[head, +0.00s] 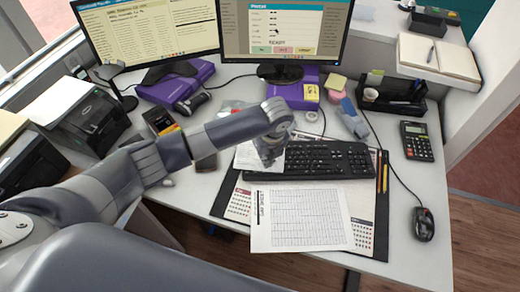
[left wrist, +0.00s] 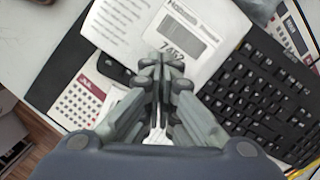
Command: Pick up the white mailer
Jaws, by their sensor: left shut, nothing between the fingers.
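A white, flat item that looks like the mailer (head: 245,156) lies at the left end of the keyboard, partly hidden behind my left gripper (head: 268,158). In the left wrist view the mailer (left wrist: 122,28) shows printed text and a label with a barcode and large digits. My left gripper (left wrist: 164,62) is shut and empty, its fingertips overlapping the mailer's near part in the picture. I cannot tell whether they touch it. My right gripper is not in view.
A black keyboard (head: 325,160) lies on a dark desk pad, with a printed form (head: 298,220) in front. A mouse (head: 423,224) and calculator (head: 416,141) are at the right. Monitors (head: 285,30) and purple boxes (head: 292,94) stand behind; black printers (head: 92,120) stand left.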

